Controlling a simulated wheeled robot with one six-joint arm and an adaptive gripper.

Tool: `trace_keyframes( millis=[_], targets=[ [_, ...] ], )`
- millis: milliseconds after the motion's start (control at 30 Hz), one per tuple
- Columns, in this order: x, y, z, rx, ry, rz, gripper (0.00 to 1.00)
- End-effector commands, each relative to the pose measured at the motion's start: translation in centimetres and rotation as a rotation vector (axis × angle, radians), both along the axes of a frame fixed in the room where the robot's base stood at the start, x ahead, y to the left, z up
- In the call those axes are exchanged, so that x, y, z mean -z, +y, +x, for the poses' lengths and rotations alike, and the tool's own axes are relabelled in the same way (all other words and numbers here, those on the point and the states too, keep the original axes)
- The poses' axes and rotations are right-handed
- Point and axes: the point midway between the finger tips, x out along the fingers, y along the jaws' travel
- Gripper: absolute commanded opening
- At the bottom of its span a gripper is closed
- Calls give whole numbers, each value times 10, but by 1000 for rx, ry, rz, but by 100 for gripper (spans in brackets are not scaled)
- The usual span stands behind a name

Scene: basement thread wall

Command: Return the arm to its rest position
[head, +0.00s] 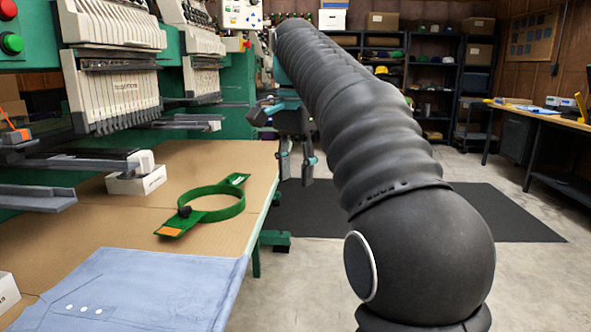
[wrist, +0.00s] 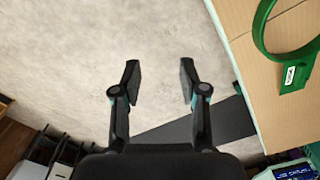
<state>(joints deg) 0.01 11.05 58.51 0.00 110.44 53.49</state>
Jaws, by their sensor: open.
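My arm stretches forward from the lower right in the head view. My gripper (head: 296,168) hangs at its far end, just right of the table's edge. In the wrist view my gripper (wrist: 160,80) is open, with nothing between its fingers and bare concrete floor beneath. A green hoop (head: 215,203) with flat end tabs lies on the table, left of my gripper and apart from it. Part of the hoop (wrist: 262,35) also shows at the upper right of the wrist view.
The table (head: 120,225) bears a blue cloth (head: 135,290) and a small white box (head: 136,180). Green embroidery machines (head: 115,75) stand at the left. A dark mat (head: 500,215) lies on the floor. A workbench (head: 540,118) stands at the right. Open floor lies right of the table.

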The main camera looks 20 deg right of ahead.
Motion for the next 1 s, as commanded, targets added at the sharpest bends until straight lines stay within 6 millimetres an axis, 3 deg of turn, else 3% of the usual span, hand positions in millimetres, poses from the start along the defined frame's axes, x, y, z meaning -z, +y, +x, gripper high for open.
trace_keyframes(
  millis=[233,367,500,633,833,1000],
  targets=[
    [0,0,2,-38,-9,0,43],
    [2,0,18,-133,-74,-5,43],
    [34,0,39,-269,-107,-14,43],
    [60,0,43,-372,-132,-26,43],
    [98,0,26,-541,-180,-51,43],
    [134,0,-12,-692,-237,-86,43]
  ],
)
